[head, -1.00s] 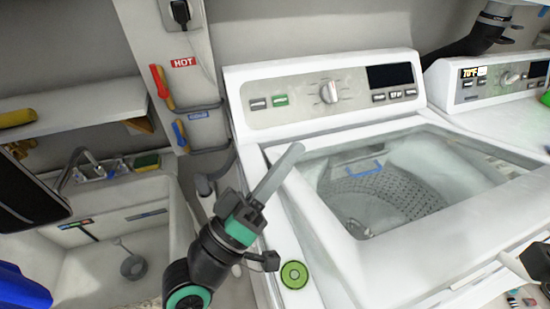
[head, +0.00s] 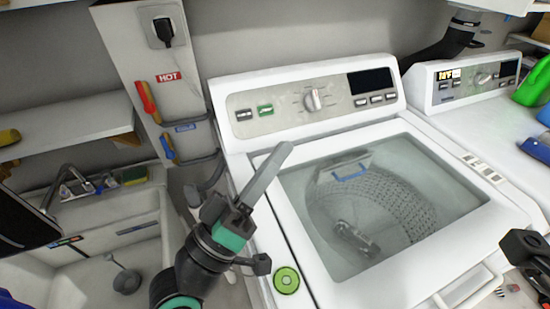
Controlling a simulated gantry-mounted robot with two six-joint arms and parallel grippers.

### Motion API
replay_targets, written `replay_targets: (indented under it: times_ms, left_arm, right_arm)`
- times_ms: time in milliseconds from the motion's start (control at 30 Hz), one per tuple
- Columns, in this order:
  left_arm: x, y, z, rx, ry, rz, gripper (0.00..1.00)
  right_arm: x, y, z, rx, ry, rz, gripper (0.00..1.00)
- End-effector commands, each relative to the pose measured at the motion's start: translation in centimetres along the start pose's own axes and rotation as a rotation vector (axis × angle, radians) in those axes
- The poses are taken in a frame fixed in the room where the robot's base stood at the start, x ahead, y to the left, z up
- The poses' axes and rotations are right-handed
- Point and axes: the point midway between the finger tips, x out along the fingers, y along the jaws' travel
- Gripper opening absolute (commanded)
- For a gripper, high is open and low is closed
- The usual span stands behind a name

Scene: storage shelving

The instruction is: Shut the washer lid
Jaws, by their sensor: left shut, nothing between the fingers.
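The washer (head: 240,90) has a white lid (head: 405,284) with a large glass pane, and the drum shows through it. The lid lies down over the opening and looks flat or nearly flat. I cannot tell whether its front edge fully touches the body. A handle (head: 470,290) shows at the lid's front edge. My left gripper (head: 284,152) is shut and empty, its fingers pointing up and right over the washer's left rear area. A black part of my right arm (head: 528,250) shows at the lower right edge, partly cut off; its fingers are not clear.
A sink (head: 140,220) with a faucet stands at the left under a shelf (head: 60,130). Red and blue valves (head: 150,100) are on the wall panel behind. A second machine (head: 465,100) stands at the right, with a green bottle (head: 534,82) on it.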

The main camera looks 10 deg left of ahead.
Motion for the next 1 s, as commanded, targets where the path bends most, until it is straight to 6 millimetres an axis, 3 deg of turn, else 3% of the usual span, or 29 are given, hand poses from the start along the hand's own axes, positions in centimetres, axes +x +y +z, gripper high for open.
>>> replay_targets:
  times_ms: [33,200,400,833,933,1000]
  left_arm:
    - [-1.9,-1.2,0.2,0.001,0.002,-0.007,0.00]
    - [-6.1,-3.0,-0.2,0.001,0.002,-0.006,0.00]
    - [-8.9,-3.9,-0.7,0.002,0.001,-0.004,0.00]
    - [-9.1,-3.7,-0.8,0.000,-0.001,0.004,0.00]
    - [-8.0,-2.2,-1.6,0.018,0.008,0.045,0.00]
    - [-6.7,0.2,-2.9,0.060,0.027,0.101,0.00]
  right_arm:
    - [-0.8,0.0,0.6,0.000,0.002,0.000,0.50]
    - [-1.9,0.0,1.8,0.000,-0.002,0.000,0.50]
    - [-2.6,0.0,2.4,0.000,-0.001,0.000,0.50]
    - [-2.5,0.0,2.4,0.000,0.000,0.000,0.50]
    - [-2.5,0.0,2.4,0.000,0.000,0.000,0.50]
    - [-2.5,0.0,2.3,0.000,0.000,0.000,0.50]
